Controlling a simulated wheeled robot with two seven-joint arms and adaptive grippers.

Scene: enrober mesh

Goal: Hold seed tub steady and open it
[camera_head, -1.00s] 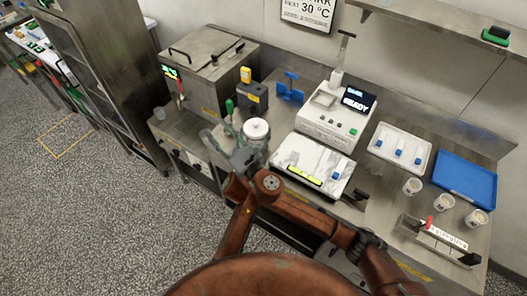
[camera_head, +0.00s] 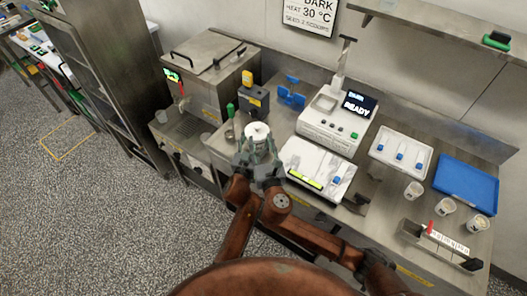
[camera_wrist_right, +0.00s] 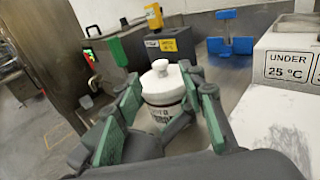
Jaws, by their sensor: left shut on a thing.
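The seed tub (camera_head: 257,131), a white-lidded container with a knob on top, stands upright at the counter's front left. It also shows in the right wrist view (camera_wrist_right: 161,80), its lid on and its label partly hidden. My left gripper (camera_head: 243,157) is shut on the tub's body, largely hidden where the two arms overlap. My right gripper (camera_wrist_right: 163,105) is open, with green-padded fingers on either side of the tub, below the lid's knob. Whether its fingers touch the tub cannot be told.
A white tray (camera_head: 318,163) and a machine reading READY (camera_head: 330,122) stand right of the tub. A steel vat (camera_head: 207,68), a yellow-topped black box (camera_head: 253,99) and a blue stand (camera_head: 291,92) are behind. Cups and a blue tray (camera_head: 466,183) lie farther right.

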